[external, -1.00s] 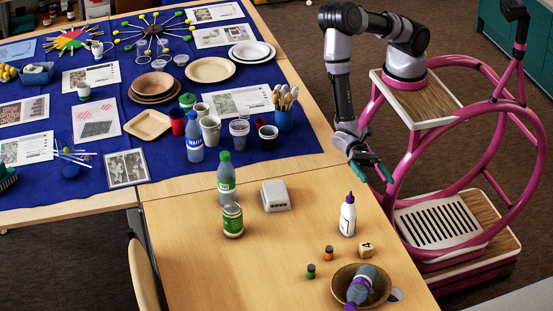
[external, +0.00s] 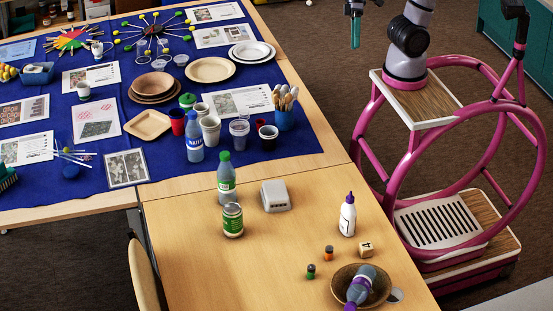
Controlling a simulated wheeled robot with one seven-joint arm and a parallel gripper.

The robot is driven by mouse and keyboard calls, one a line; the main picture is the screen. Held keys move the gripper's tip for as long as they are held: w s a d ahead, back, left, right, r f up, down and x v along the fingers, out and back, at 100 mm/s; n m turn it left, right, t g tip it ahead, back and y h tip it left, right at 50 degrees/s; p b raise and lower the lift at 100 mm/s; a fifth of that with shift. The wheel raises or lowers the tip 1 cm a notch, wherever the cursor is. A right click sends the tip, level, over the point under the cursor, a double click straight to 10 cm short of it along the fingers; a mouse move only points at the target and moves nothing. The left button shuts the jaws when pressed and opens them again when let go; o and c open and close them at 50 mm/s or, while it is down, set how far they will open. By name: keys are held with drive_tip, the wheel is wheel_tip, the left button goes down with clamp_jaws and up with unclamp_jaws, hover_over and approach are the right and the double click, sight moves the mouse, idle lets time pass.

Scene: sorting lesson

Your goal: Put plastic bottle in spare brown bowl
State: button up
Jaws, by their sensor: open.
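A brown bowl (external: 340,279) sits at the table's front right edge. A grey bottle-like item (external: 364,280) with purple bands lies tilted in it, its purple end over the front rim. A grey-green plastic bottle (external: 226,180) with a green cap stands upright behind a green-labelled can (external: 232,220). A clear bottle with a blue label (external: 194,137) stands on the blue cloth. My gripper (external: 355,32) is open at the top edge, high and well away from the bowl. Its teal fingers overlap from this side, and I see nothing held.
A white bottle with a purple cap (external: 347,215), a grey box (external: 276,196), a wooden block (external: 365,249) and two small jars (external: 328,252) stand on the table. Brown bowls and plates (external: 154,84), cups and papers crowd the blue cloth. The table's front left is clear.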

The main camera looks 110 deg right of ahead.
drive_tip(key=s+d+r+t+h, duration=0.2)
drive_tip(key=d, duration=0.4)
drive_tip(key=s+d+r+t+h, duration=0.1)
drive_tip(key=d+r+t+h, duration=0.1)
drive_tip(key=d, duration=0.4)
drive_tip(key=shift+s+d+m+t, duration=0.15)
drive_tip(key=shift+s+m+t, duration=0.25)
